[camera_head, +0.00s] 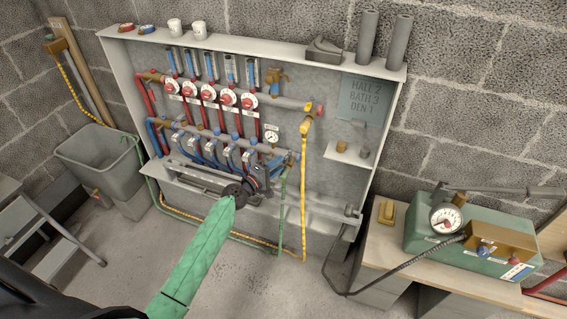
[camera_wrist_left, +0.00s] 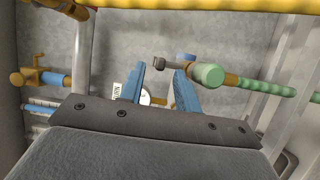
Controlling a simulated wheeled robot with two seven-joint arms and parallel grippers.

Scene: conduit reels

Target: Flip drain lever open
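Contact cannot be told. In the head view my left gripper (camera_head: 262,172) is at the lower right of the manifold, beside the green hose (camera_head: 280,215); it partly hides the valve area. My right gripper is not in view.
The manifold cabinet (camera_head: 333,190) holds several red and blue pipes and a gauge (camera_head: 271,137). A yellow hose (camera_head: 303,190) hangs just right of the gripper. A grey tub (camera_head: 100,165) stands left; a green pump box (camera_head: 470,238) sits on the right bench.

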